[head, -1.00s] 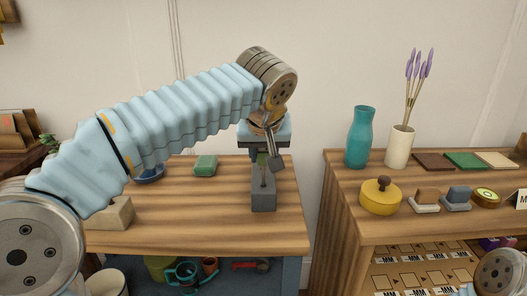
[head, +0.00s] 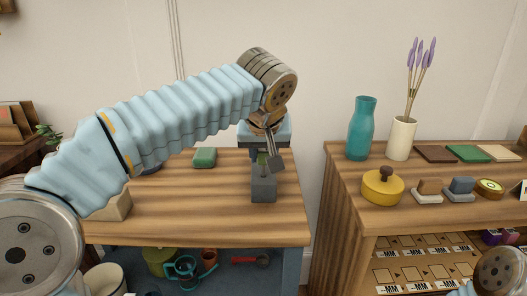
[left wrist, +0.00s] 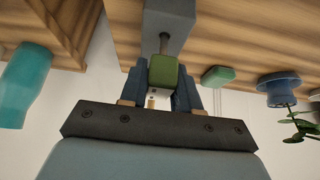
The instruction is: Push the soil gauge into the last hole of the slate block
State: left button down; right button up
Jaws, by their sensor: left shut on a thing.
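The slate block (head: 263,189) is a dark grey block standing on the wooden table, below my left gripper (head: 263,153). The soil gauge has a green head (head: 262,158) and a thin metal rod pointing down at the block's top. In the left wrist view my left gripper (left wrist: 162,76) is shut on the gauge's green head (left wrist: 163,70), a blue finger on each side. The rod (left wrist: 164,43) reaches the slate block's face (left wrist: 168,16); how deep its tip sits is unclear. The block's other holes are not distinguishable. My right gripper is out of view.
A green block (head: 204,157) lies left of the slate block, and a tan block (head: 112,206) stands under my left arm. At right, a cabinet holds a teal vase (head: 361,130), a yellow pot (head: 382,189) and small items. The table front is clear.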

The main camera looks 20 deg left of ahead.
pick_arm(q)
jog(key=shift+f, duration=0.4)
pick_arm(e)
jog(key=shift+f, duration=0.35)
pick_arm(q)
jog(key=c, duration=0.7)
grip_release()
jog(key=shift+c, duration=0.2)
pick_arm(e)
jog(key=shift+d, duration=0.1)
pick_arm(q)
jog(key=p+v, duration=0.2)
jog(key=v, duration=1.1)
jog(key=shift+s+r, duration=0.2)
jog(key=shift+r, duration=0.15)
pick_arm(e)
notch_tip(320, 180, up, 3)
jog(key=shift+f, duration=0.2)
